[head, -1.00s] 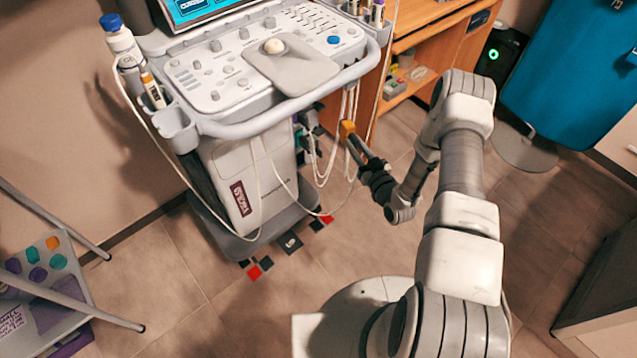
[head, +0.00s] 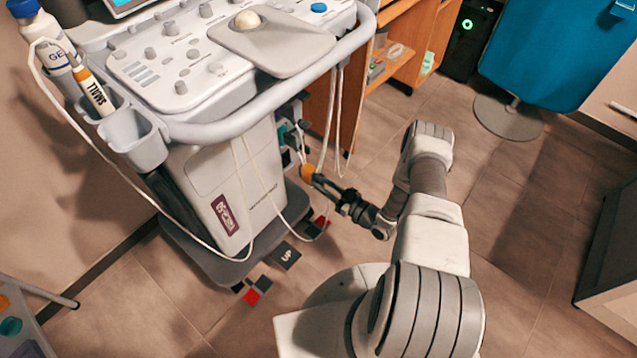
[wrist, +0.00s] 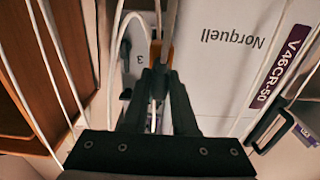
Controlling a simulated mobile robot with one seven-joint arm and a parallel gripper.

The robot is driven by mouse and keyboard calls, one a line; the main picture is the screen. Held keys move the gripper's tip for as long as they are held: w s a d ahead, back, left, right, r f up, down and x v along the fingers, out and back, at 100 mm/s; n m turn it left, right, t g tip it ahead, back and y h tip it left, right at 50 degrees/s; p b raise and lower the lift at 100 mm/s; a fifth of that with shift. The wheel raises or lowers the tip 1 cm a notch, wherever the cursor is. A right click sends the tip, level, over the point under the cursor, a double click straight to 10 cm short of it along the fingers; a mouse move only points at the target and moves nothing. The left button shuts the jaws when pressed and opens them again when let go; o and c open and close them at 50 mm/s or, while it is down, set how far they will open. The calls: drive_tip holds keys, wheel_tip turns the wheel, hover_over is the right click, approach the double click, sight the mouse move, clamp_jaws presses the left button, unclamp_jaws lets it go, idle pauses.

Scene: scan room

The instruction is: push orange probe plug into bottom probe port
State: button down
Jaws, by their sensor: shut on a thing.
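The orange probe plug (head: 307,172) is held between the fingertips of my gripper (head: 317,179), beside the right side of the ultrasound cart (head: 205,178). In the wrist view, a sliver of orange plug (wrist: 168,53) shows just beyond my gripper (wrist: 160,72), whose dark fingers are close together on it. Several probe ports and plugs line the cart's side; a teal plug (head: 282,135) shows above the orange one. The bottom probe port is hidden or too small to make out. I cannot tell whether the orange plug touches it.
White cables (head: 333,115) hang beside the ports and cross the wrist view close to my fingers. A wooden shelf unit (head: 395,75) stands behind, and a blue chair (head: 545,50) is at upper right. Floor tiles right of my arm are clear.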

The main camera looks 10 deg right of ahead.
sight(311, 176)
drive_tip(key=shift+w, duration=0.15)
drive_tip(key=shift+x, duration=2.2)
drive_tip(key=shift+x, duration=2.5)
idle(3.2)
